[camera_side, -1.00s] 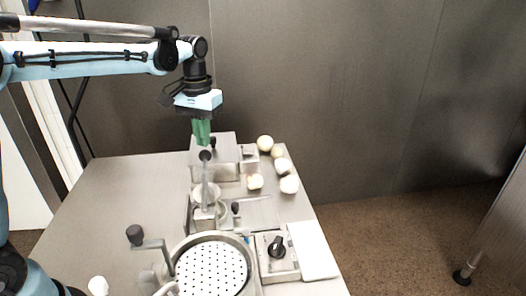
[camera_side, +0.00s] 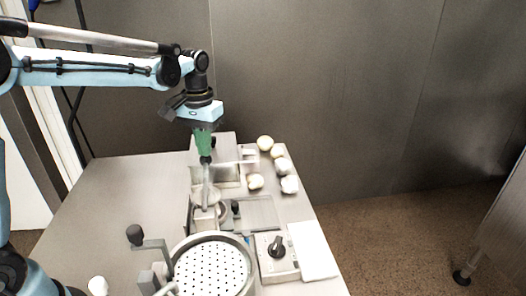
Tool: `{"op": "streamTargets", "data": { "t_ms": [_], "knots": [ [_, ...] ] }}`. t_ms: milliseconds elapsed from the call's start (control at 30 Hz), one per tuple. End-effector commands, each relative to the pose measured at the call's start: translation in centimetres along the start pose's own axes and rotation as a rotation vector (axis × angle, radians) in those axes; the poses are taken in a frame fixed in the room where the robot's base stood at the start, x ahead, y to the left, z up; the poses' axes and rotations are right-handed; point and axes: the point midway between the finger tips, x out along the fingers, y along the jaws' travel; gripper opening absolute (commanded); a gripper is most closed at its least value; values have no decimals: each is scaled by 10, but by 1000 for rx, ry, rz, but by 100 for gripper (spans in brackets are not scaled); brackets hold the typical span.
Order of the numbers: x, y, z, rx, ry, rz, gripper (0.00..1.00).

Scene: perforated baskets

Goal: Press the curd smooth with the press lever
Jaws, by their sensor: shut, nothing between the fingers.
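My gripper (camera_side: 204,152) has green fingers that are shut and point down. Its fingertips are at the dark knob on top of the press lever (camera_side: 206,174), and they appear to touch it. The lever is a grey bar standing nearly upright, its lower end at a small pale round cup (camera_side: 206,196) on a metal stand. I cannot make out the curd or its surface in this view; the lever and cup rim hide the inside.
A large pan with a perforated white plate (camera_side: 212,268) stands in front. A control box with a black knob (camera_side: 278,248) and a white board (camera_side: 313,250) are right of it. Several pale round pieces (camera_side: 281,165) lie at the back right.

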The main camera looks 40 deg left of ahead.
Motion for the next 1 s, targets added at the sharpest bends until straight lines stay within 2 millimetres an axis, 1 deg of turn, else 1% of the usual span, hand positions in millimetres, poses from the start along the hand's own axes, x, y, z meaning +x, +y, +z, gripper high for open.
{"op": "streamTargets", "data": {
  "t_ms": [500,867,1000],
  "knots": [
    [14,0,0,0,-1,0,0],
    [13,0,0,0,0,0,0],
    [9,0,0,0,0,0,0]
  ]
}}
